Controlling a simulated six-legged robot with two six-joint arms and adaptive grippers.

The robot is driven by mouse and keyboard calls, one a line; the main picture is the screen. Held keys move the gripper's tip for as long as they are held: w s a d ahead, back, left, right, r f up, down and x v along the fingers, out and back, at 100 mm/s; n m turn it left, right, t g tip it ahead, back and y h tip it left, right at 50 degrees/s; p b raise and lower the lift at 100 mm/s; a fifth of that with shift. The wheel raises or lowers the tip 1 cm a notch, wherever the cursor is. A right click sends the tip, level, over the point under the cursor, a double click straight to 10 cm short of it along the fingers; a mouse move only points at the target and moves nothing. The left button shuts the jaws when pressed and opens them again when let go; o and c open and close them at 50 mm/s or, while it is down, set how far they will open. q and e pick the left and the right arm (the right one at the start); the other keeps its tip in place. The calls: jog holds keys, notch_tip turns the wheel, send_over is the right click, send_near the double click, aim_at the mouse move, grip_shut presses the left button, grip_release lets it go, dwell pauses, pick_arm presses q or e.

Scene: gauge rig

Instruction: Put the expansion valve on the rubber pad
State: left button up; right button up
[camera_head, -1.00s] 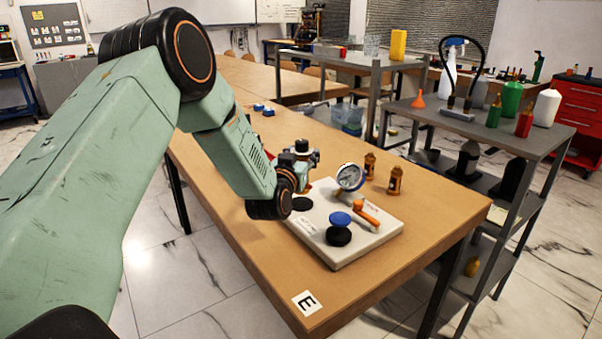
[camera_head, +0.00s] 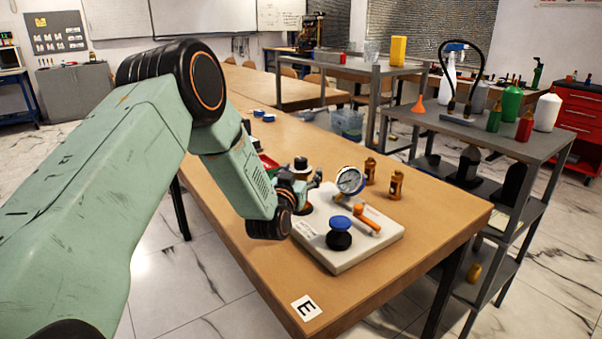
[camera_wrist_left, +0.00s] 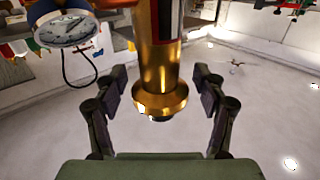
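The expansion valve, a brass cylinder with a flanged end (camera_wrist_left: 158,65), stands between the two fingers of my left gripper (camera_wrist_left: 160,88) in the wrist view, which appears upside down. Bare gaps show on both sides of it, so the fingers are open around it. In the head view the valve's dark top (camera_head: 301,164) shows above my left gripper (camera_head: 304,184), and the gripper hides part of its body. The black rubber pad (camera_head: 304,209) on the white board is mostly covered beneath the valve; their contact is hard to make out. My right gripper is out of view.
The white board (camera_head: 362,252) also carries a dial gauge (camera_head: 350,181), an orange-handled part (camera_head: 367,217) and a blue-topped black knob (camera_head: 339,234). Two brass fittings (camera_head: 396,184) stand behind it. The table's front, near the E label (camera_head: 306,307), is clear.

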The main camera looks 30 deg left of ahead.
pick_arm(q)
jog(key=shift+r, duration=0.1)
jog(key=shift+r, duration=0.25)
jog(key=p+v, duration=0.2)
jog(key=v, duration=1)
jog(key=shift+p, duration=0.4)
jog(key=shift+c, duration=0.6)
dwell(0.6)
